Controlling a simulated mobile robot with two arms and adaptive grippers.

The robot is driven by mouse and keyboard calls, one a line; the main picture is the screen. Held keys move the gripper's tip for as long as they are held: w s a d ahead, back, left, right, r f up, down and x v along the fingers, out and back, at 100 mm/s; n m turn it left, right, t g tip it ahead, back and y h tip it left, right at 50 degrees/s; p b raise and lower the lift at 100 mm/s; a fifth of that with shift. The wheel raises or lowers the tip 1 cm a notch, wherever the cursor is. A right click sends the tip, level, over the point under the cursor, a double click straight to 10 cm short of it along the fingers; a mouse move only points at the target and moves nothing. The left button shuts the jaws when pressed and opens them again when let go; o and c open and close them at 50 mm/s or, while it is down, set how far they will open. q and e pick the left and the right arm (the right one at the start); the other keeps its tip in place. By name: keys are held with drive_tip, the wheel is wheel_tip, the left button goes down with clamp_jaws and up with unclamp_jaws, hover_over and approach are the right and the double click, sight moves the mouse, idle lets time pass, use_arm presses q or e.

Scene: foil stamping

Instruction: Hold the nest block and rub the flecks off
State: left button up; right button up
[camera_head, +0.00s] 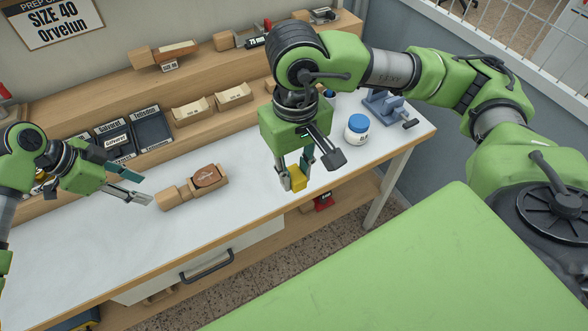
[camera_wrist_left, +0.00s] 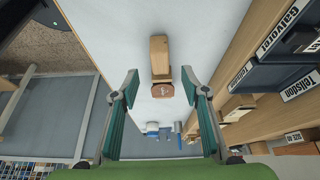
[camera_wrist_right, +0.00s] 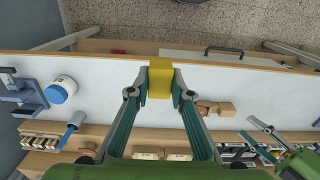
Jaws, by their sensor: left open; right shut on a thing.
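The nest block (camera_head: 176,196) is a pale wooden block with a narrower end, lying on the white bench top. A brown piece (camera_head: 207,176) with pale marks sits on its wider end; single flecks are too small to tell. My left gripper (camera_head: 142,187) is open and empty, just left of the block's narrow end. In the left wrist view the block (camera_wrist_left: 159,55) lies beyond the spread fingers, apart from them. My right gripper (camera_head: 296,176) is shut on a yellow block (camera_head: 299,184), held to the right of the nest block. The yellow block (camera_wrist_right: 160,78) also shows in the right wrist view.
A white jar with a blue lid (camera_head: 357,128) and a blue-grey fixture (camera_head: 386,106) stand at the right.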

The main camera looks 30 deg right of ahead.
sight(162, 195)
drive_tip(key=shift+s+f+b, duration=0.1)
drive_tip(key=shift+f+b, duration=0.2)
use_arm(q)
drive_tip(key=b+x, duration=0.5)
drive_tip(key=x, duration=0.3)
use_arm(e)
wheel_tip(162, 195, down, 5)
drive_tip(key=shift+f, duration=0.1)
use_arm(q)
drive_tip(key=shift+d+f+b, duration=0.3)
drive_tip(key=shift+f, duration=0.3)
use_arm(e)
drive_tip(key=shift+f, duration=0.2)
use_arm(q)
drive_tip(key=c, duration=1.1)
drive_tip(key=shift+c, duration=0.2)
